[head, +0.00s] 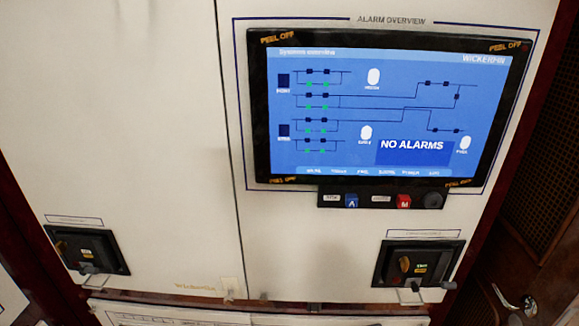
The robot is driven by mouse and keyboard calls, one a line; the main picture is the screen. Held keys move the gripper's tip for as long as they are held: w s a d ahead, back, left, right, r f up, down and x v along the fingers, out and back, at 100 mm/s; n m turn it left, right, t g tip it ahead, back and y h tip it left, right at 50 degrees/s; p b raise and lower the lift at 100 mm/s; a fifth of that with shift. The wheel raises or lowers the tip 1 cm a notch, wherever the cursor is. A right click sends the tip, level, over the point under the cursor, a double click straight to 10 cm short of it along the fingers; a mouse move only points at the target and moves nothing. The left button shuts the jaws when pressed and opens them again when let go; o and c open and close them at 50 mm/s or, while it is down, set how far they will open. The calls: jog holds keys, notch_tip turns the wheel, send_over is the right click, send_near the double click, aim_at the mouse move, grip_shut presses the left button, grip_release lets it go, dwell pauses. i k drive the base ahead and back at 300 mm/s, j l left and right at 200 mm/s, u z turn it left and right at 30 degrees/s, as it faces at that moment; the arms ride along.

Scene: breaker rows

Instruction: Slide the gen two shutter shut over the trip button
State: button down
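Two black breaker units sit low on the cream cabinet (130,150). The left breaker unit (87,250) has a small yellow tag and a grey lever at its lower edge. The right breaker unit (419,263) has an orange-yellow part, a small lit-looking marking and a grey lever below. The label plates above them are too small to read, so I cannot tell which is gen two. I cannot make out a shutter or trip button on either. My gripper is not in view.
An alarm screen (390,110) reading "NO ALARMS" fills the upper right panel. Below it is a strip with a blue button (352,201), a red button (404,202) and a dark knob (432,201). A metal door handle (514,302) shows at lower right.

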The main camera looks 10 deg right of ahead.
aim_at(414, 282)
jog(key=k+l+z, duration=0.55)
jog(key=k+l, duration=0.2)
